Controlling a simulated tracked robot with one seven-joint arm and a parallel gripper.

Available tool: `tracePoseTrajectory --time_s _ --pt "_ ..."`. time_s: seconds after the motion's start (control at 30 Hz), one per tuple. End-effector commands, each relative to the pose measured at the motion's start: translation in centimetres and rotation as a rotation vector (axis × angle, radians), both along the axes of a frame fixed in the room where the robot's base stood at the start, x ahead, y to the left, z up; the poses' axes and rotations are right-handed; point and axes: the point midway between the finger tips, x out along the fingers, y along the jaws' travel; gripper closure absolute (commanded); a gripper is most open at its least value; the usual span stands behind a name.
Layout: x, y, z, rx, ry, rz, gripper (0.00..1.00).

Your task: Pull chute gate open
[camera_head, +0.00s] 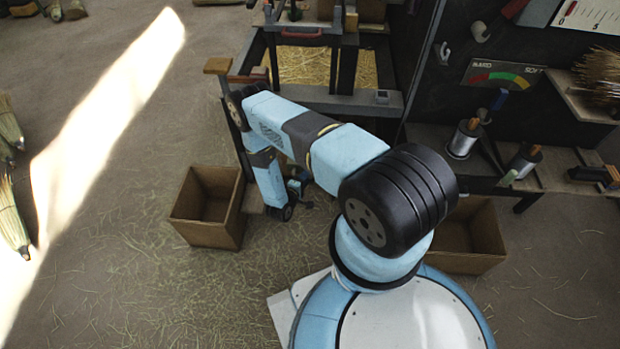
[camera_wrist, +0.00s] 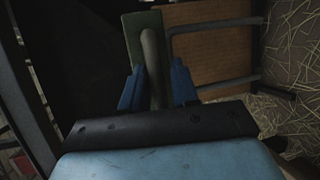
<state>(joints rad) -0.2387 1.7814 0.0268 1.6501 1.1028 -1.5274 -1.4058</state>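In the wrist view, a grey-green bar-shaped handle (camera_wrist: 151,62) stands in front of a dark green plate (camera_wrist: 133,32). This looks like the chute gate and its pull, though I cannot be sure. My gripper (camera_wrist: 157,76) has its two blue fingers on either side of the handle, with a visible gap at least on the right, so it appears open around it. Contact is hard to judge in the dim light.
In the wrist view, a brown panel (camera_wrist: 205,50) with a grey bar frame is close on the right, with straw beyond. In the head view, one open box (camera_head: 215,233) stands left and another (camera_head: 480,262) right. A bench with spools (camera_head: 463,140) is at right.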

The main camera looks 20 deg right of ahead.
Motion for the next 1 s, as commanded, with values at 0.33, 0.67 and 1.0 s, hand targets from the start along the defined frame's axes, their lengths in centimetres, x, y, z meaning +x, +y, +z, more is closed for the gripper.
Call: tracePoseTrajectory --time_s 0.33,0.67,1.0 --pt "-0.3 0.6 0.2 0.0 -0.001 0.002 0.73" --pt "-3.8 4.9 1.2 0.0 0.0 0.005 0.73" --pt "-7.5 9.3 2.2 0.001 0.0 0.003 0.73"
